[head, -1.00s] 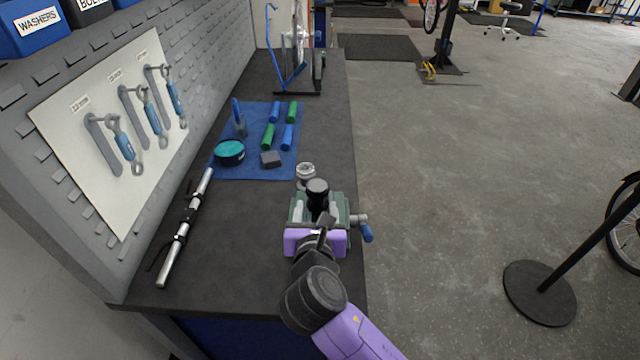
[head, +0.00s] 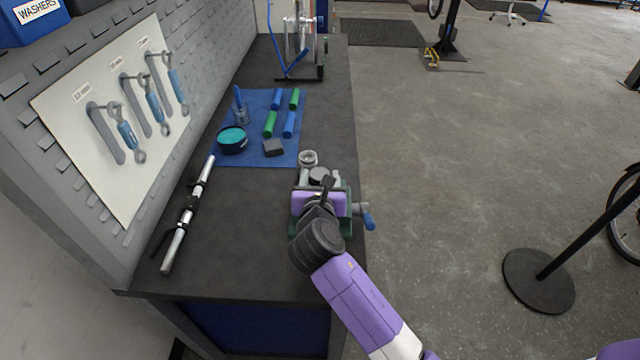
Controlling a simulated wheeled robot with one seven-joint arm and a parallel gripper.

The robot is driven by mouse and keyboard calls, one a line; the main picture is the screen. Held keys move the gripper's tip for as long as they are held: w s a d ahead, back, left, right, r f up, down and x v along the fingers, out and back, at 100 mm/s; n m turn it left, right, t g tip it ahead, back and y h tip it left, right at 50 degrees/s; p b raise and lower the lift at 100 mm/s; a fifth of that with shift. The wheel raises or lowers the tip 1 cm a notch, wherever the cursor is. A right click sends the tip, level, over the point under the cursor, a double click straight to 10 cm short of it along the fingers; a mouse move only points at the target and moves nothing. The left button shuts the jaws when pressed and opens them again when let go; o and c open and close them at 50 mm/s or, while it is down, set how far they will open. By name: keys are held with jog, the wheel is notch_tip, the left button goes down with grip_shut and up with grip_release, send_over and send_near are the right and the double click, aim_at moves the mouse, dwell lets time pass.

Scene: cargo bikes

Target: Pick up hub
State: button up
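A green bench vise (head: 297,222) stands near the right edge of the workbench, with a blue-tipped handle (head: 367,220) on its right. A round dark-grey part (head: 320,174) shows between its pale jaws and looks like the hub. A small silver round part (head: 308,157) is just behind it; I cannot tell surely which of the two is the hub. My gripper (head: 321,190), with its purple hand, is over the vise, right at the near side of the dark part. My wrist and hand hide the fingertips and much of the vise.
A blue mat (head: 213,162) holds green and blue grips, a teal-topped tin (head: 232,139) and a grey block (head: 273,147). A silver tube (head: 187,216) lies left. A wheel stand (head: 299,78) is at the back. Bare bench lies between tube and vise.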

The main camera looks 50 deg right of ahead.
grip_shut()
jog(key=shift+r, duration=0.15)
